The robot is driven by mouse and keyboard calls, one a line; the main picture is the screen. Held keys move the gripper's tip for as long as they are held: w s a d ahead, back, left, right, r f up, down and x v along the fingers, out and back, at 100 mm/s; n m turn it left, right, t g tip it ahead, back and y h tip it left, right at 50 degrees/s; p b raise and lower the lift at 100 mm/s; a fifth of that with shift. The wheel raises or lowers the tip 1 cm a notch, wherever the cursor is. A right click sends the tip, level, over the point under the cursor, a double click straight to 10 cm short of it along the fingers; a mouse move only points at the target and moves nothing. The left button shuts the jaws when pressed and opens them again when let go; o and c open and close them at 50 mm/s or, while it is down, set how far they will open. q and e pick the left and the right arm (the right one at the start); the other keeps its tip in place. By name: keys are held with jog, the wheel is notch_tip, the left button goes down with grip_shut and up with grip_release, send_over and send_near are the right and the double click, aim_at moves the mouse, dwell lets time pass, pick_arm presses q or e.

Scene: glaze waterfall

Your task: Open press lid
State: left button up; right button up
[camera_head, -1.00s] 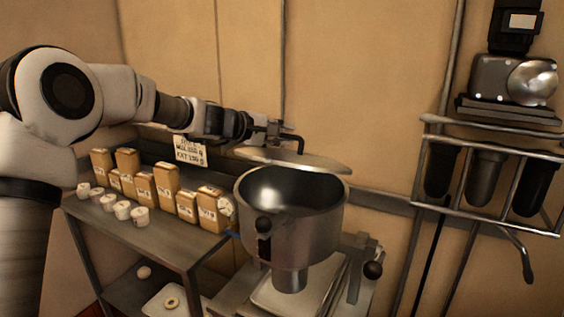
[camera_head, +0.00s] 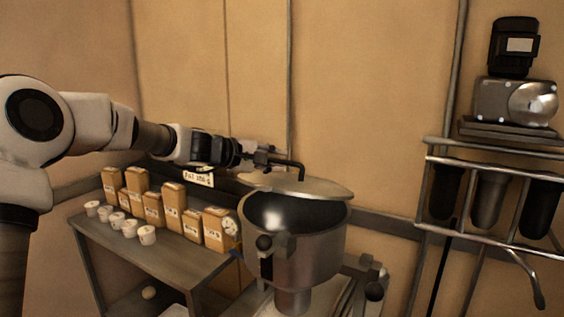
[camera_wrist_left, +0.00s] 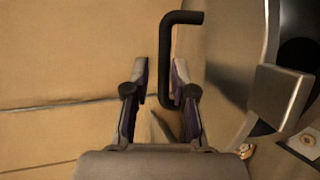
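The press lid (camera_head: 318,188) is a flat grey disc with a dark bent handle (camera_head: 300,168). It sits raised and tilted over the round metal press pot (camera_head: 300,256), whose shiny inside shows below it. My left gripper (camera_head: 272,160) is at the free end of the handle, above the lid's left side. In the left wrist view the dark handle (camera_wrist_left: 166,60) reaches between the fingers of my left gripper (camera_wrist_left: 160,70), close to the right finger. A gap shows on its left side, so the fingers look open around it. My right gripper is out of view.
A metal shelf (camera_head: 165,262) left of the press holds several brown paper bags (camera_head: 175,207) and small white cups (camera_head: 147,235). A wall rack (camera_head: 480,165) with dark cylinders and a grey machine stands at the right. The wall is close behind.

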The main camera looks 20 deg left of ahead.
aim_at(257, 182)
pick_arm(q)
jog(key=shift+v, duration=1.2)
jog(key=shift+s+a+r+p, duration=0.6)
jog(key=shift+s+r+p, duration=0.25)
jog(key=shift+s, duration=0.1)
jog(key=shift+s+a, duration=0.15)
jog(key=shift+s, duration=0.1)
jog(key=shift+w+b, duration=0.1)
jog(key=shift+b, duration=0.25)
